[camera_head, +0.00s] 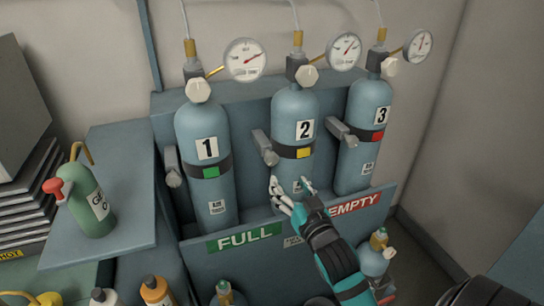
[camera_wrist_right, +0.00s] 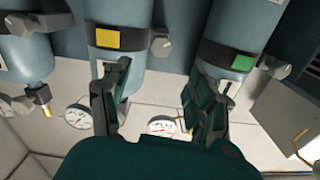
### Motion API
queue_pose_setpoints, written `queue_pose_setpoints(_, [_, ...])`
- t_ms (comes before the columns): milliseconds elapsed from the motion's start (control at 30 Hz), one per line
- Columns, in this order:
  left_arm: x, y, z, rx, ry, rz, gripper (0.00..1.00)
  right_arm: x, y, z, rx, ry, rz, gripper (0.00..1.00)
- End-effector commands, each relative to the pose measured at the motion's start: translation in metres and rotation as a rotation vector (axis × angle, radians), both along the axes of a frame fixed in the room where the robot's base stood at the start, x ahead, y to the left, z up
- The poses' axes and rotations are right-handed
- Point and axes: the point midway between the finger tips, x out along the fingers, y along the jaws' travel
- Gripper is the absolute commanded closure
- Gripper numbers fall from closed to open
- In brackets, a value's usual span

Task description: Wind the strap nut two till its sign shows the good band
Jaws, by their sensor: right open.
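Cylinder 2 (camera_head: 296,112) stands in the middle of the rack, with a black strap (camera_head: 278,148) around it. The strap's sign (camera_head: 304,153) is yellow; it also shows in the upside-down right wrist view (camera_wrist_right: 107,39). The strap nut two (camera_head: 264,146) is a grey knob at the strap's left side; it also shows in the right wrist view (camera_wrist_right: 163,47). My right gripper (camera_head: 291,185) is open and empty, in front of the lower part of cylinder 2, below the strap and apart from the nut. My left gripper is out of view.
Cylinder 1 (camera_head: 202,128) has a green sign and cylinder 3 (camera_head: 368,105) a red one. Each has its own strap knob. A rack front with FULL (camera_head: 244,237) and EMPTY labels runs below. A small green bottle (camera_head: 86,200) stands on the left shelf.

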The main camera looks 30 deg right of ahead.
Motion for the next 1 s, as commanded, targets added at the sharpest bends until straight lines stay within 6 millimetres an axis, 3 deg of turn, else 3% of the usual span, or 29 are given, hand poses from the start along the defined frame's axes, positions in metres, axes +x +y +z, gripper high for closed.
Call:
queue_pose_setpoints(300, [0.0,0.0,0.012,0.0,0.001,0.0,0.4,0.07,-0.017,0.003,-0.001,-0.001,0.0,0.4])
queue_pose_setpoints(500, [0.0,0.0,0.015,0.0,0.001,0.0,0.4,0.104,-0.025,0.001,-0.002,0.001,0.001,0.4])
queue_pose_setpoints(700, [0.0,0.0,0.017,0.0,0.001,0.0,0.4,0.12,-0.028,0.0,-0.001,0.0,0.001,0.4])
queue_pose_setpoints(1000, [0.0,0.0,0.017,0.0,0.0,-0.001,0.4,0.123,-0.029,0.0,-0.001,0.001,0.001,0.4])
